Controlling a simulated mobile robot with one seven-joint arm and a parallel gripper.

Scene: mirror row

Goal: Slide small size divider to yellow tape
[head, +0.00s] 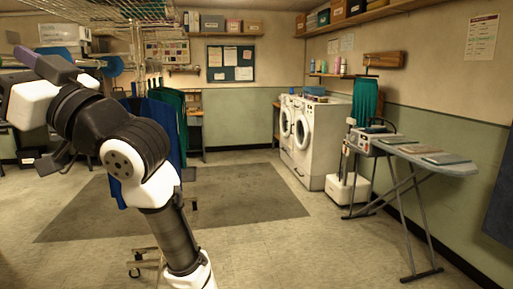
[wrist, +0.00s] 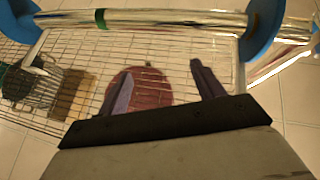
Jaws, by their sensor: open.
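In the wrist view a chrome rail (wrist: 160,19) crosses the top of the picture. One blue round divider (wrist: 20,16) is on it at the left and another blue disc (wrist: 262,52) is at the right. I cannot read a size on either. A green band (wrist: 101,18) wraps the rail; I cannot make out yellow tape. My gripper (wrist: 162,70) is open and empty, its two dark fingers apart and pointing toward the rail. In the head view my gripper (head: 32,50) is at the upper left, near a blue divider (head: 111,66) partly behind my arm.
A wire shelf (wrist: 85,50) lies beyond my fingers, with a reddish round thing (wrist: 152,88) seen there. Blue and green garments (head: 165,112) hang behind my arm. Washing machines (head: 312,135) and an ironing board (head: 430,160) stand at the right. The floor mat (head: 245,195) is mostly clear.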

